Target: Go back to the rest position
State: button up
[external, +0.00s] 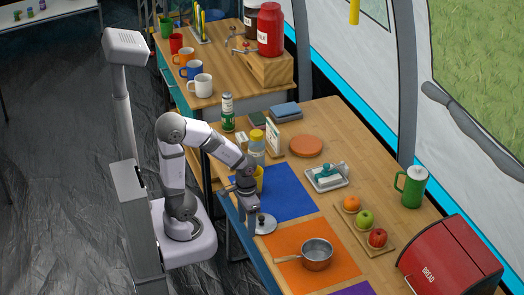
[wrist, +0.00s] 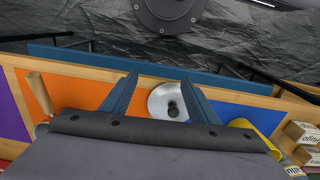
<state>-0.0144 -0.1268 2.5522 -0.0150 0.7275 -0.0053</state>
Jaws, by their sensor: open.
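My gripper (external: 247,214) is open and empty, pointing down over the front edge of the counter. In the wrist view its two blue fingers (wrist: 161,86) stand wide apart. A round silver lid (external: 263,224) with a dark knob lies just beyond the fingertips, near where the blue mat (external: 288,195) and orange mat (external: 285,243) meet. The lid also shows between the fingers in the wrist view (wrist: 160,98), partly hidden by one finger. I cannot tell the exact gap between fingers and lid.
A saucepan (external: 317,254) stands on the orange mat. A yellow cup (external: 259,178), a bottle (external: 257,150) and a box (external: 273,138) are close behind my gripper. A fruit tray (external: 375,245) and red bread box (external: 450,262) stand to the right.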

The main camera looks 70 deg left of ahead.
notch_tip(320, 180, up, 14)
jog(key=p, duration=1.4)
